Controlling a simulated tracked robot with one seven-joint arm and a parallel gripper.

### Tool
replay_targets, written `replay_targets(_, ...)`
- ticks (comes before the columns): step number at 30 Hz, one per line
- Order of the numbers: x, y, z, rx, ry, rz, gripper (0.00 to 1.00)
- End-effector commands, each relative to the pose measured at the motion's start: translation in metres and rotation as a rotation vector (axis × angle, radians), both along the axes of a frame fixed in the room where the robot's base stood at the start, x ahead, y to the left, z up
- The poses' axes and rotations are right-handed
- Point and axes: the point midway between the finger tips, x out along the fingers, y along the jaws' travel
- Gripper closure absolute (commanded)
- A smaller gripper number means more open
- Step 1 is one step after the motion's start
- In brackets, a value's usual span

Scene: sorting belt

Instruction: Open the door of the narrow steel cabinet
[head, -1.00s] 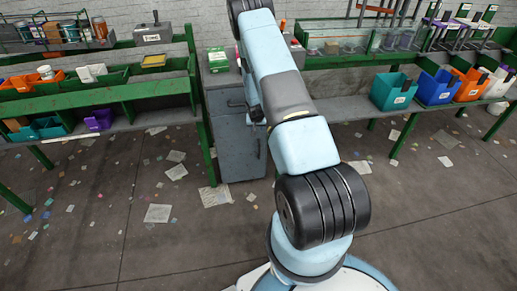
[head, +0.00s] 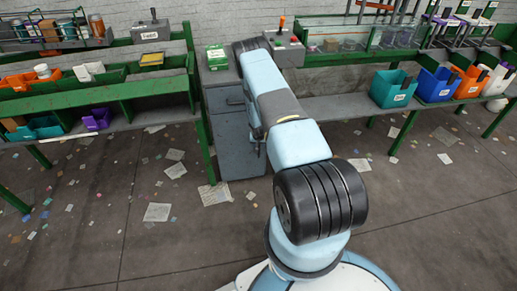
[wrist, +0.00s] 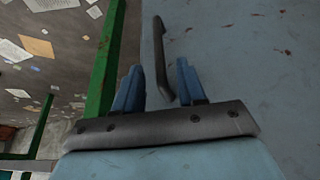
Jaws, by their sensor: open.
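The narrow steel cabinet (head: 235,145) is grey and scuffed, and stands between the two green benches in the head view. Its front looks shut. My gripper (wrist: 159,66) is open, with its two blue fingers apart, close in front of the cabinet door (wrist: 245,75). The dark bar handle (wrist: 160,50) of the door runs lengthwise into the gap between the fingers in the wrist view. I cannot tell whether a finger touches it. In the head view my arm hides part of the cabinet's right side, and the fingers are hard to make out there.
A green bench leg (wrist: 104,65) stands close to the left finger's side in the wrist view. A green box (head: 217,58) sits on the cabinet top. Several coloured bins (head: 393,90) line the right bench. Floor in front is open, with scattered papers (head: 157,212).

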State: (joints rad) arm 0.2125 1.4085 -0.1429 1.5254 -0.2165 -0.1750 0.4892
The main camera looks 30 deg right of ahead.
Motion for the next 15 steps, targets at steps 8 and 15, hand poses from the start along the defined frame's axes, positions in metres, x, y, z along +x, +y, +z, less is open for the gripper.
replay_targets(8,0.013,-0.007,-0.038,0.001,0.000,-0.002,0.60)
replay_targets(15,0.020,-0.010,-0.053,0.000,-0.001,0.000,0.60)
